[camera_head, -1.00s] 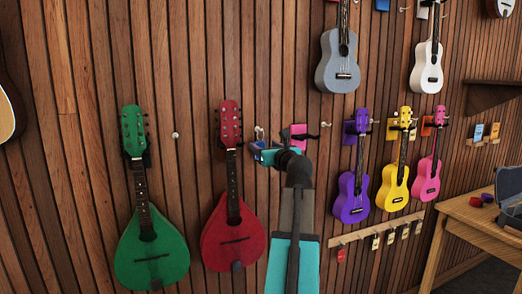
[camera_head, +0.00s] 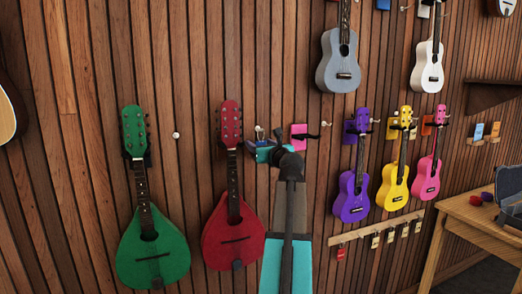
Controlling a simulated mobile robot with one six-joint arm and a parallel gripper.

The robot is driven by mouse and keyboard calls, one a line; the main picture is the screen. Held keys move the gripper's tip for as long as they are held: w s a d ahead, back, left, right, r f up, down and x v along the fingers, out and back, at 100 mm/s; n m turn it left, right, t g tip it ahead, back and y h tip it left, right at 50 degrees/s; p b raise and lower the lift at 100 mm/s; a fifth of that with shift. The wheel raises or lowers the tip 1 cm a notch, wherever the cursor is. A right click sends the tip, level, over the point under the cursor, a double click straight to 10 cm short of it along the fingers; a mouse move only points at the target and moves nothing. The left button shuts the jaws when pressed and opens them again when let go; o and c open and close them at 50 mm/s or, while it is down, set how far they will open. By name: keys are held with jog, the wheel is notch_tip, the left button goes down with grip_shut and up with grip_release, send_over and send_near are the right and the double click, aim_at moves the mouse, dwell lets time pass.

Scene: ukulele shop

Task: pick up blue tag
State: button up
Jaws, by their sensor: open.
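My arm reaches up toward the wooden wall, and my gripper (camera_head: 262,152) is near the wall between the red mandolin and a pink block. The gripper is small and partly hidden by my own wrist. A small blue patch (camera_head: 252,143) shows beside the fingers, just below a metal hook (camera_head: 259,131); I cannot tell for sure if it is the blue tag, or if it touches the fingers. Another light blue tag (camera_head: 478,131) hangs on a small wooden rack at the far right, well away from my gripper.
A red mandolin (camera_head: 233,240) hangs close left of my arm, with a green mandolin (camera_head: 151,250) beyond it. A pink block (camera_head: 298,137) is right of my wrist. Purple (camera_head: 351,202), yellow (camera_head: 393,188) and pink (camera_head: 427,180) ukuleles hang further right. A wooden table (camera_head: 470,212) stands at right.

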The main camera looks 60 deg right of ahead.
jog(key=shift+c, duration=0.2)
jog(key=c, duration=1.1)
jog(key=shift+r, duration=0.15)
notch_tip(320, 180, up, 4)
jog(key=p, duration=0.4)
jog(key=shift+p, duration=0.35)
jog(key=shift+f+b+v, duration=0.2)
jog(key=shift+b+v, duration=0.25)
jog(key=shift+v, duration=4.05)
jog(key=shift+f+b+v, duration=0.2)
jog(key=shift+b+v, duration=0.2)
jog(key=shift+v, duration=4.1)
